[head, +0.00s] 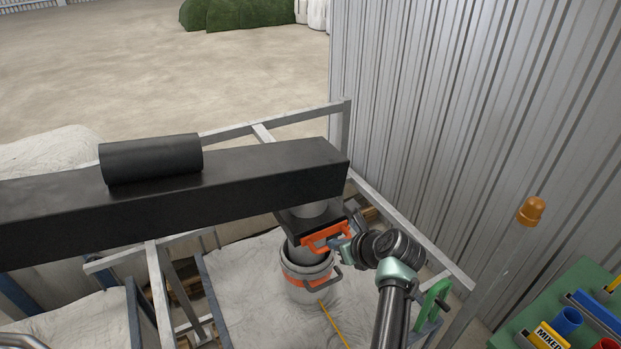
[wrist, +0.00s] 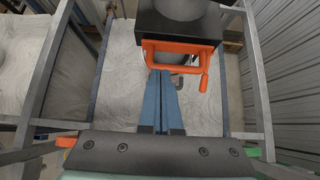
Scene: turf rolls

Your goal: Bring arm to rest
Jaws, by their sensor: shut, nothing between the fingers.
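My gripper (head: 341,247) is at the end of my arm, in front of the orange handle (head: 326,236) under the end of the black beam. In the wrist view my gripper (wrist: 161,76) has its two blue fingers together with nothing between them. The tips point at the orange handle (wrist: 176,46), and I cannot tell whether they touch it. My arm is stretched out and bent from the lower right of the head view.
A black beam (head: 240,185) with a dark roll (head: 150,158) on it crosses the left. Below its end hangs a grey bucket (head: 306,275) with an orange band over a white sack. Grey metal frames surround it. A corrugated wall (head: 470,120) and green bench (head: 590,275) stand right.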

